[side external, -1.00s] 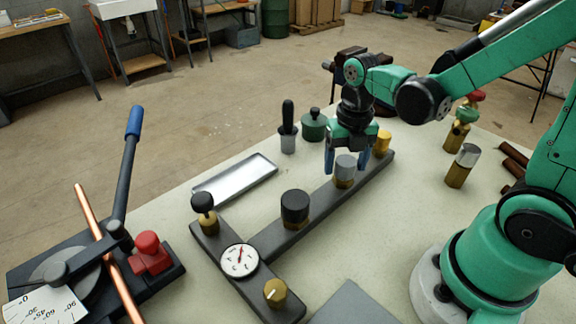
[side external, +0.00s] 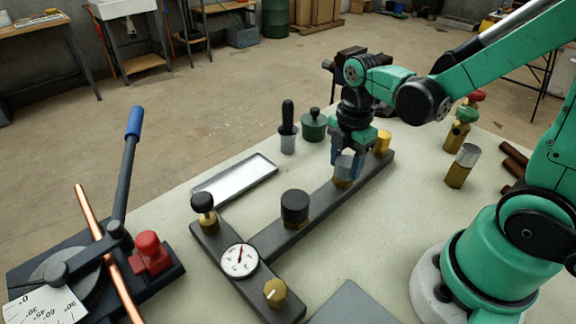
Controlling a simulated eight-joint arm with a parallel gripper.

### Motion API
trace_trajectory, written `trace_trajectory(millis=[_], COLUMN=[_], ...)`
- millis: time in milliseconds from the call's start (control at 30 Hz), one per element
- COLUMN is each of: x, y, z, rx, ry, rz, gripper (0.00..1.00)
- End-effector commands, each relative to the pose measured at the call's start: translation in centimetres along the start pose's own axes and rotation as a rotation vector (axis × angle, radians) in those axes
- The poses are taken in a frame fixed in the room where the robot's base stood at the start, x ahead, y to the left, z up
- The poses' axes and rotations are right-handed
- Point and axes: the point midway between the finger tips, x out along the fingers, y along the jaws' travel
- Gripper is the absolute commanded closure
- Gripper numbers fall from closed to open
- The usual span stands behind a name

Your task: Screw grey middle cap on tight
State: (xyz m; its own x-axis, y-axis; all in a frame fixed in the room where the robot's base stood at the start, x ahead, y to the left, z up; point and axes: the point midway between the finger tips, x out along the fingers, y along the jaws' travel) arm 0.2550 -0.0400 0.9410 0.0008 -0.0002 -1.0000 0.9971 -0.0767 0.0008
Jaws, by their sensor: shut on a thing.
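The grey middle cap (side external: 344,166) sits on a brass fitting on the dark manifold bar (side external: 300,222), between a black cap and a yellow cap. My gripper (side external: 346,163) points down over it, with its blue fingers shut on the cap from both sides. The fingers hide part of the cap. I cannot tell from this view how tight the cap is on its fitting.
The black cap (side external: 295,206) and yellow cap (side external: 382,142) stand on the same bar, the yellow one close to my gripper. A gauge (side external: 239,260), black knob (side external: 203,204) and brass knob (side external: 275,292) are at its near end. A metal tray (side external: 236,180) lies behind.

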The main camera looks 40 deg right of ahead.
Motion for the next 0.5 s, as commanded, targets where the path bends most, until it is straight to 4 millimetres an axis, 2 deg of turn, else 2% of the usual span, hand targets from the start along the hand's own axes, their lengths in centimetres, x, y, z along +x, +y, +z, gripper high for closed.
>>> trace_trajectory(millis=[500], x=[0.07], y=[0.00], z=[0.00], rx=[0.959], ry=[-0.001], rz=[0.000], gripper=[1.00])
